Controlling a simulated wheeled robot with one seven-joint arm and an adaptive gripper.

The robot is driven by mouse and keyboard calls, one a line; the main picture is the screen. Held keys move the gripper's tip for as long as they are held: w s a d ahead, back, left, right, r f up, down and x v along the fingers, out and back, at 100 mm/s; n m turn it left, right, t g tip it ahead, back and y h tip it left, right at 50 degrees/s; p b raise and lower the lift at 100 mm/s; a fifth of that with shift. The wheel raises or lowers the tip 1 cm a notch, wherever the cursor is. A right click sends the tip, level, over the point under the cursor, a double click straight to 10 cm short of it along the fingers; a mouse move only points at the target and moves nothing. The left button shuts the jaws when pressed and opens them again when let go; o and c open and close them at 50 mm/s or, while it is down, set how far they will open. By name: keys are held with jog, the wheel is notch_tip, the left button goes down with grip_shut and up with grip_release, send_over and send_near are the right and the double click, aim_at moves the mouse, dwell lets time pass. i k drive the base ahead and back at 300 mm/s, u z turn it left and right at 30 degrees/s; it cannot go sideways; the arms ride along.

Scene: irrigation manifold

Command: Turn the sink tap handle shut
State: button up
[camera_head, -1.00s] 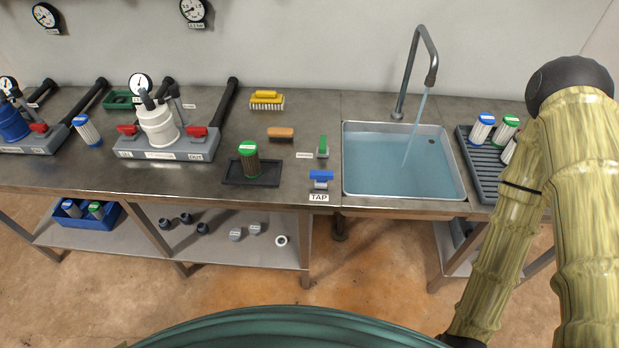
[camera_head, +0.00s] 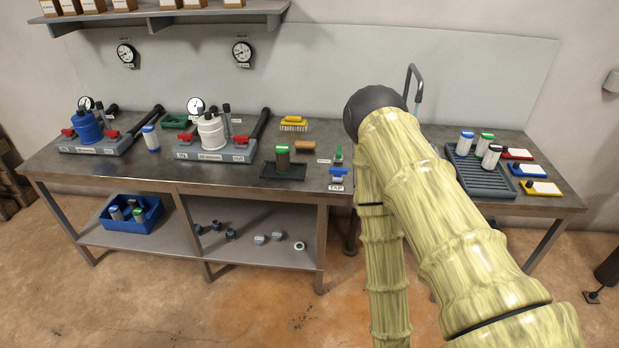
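The blue tap handle (camera_head: 339,172) sits on the worktop near its front edge, just behind the white TAP label (camera_head: 336,188). It looks set crosswise, roughly along the front edge. My arm folds at a dark elbow over the bench and runs down past the bottom of the picture, right of the handle. My gripper is out of view.
A green-handled fitting (camera_head: 339,154) stands right behind the tap handle. A ribbed drain tray (camera_head: 479,176) with cartridges lies right of my arm. Floor in front of the bench is open.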

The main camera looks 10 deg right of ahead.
aim_at(338, 172)
jog(key=u, duration=0.65)
jog(key=i, duration=0.85)
jog(key=z, duration=0.15)
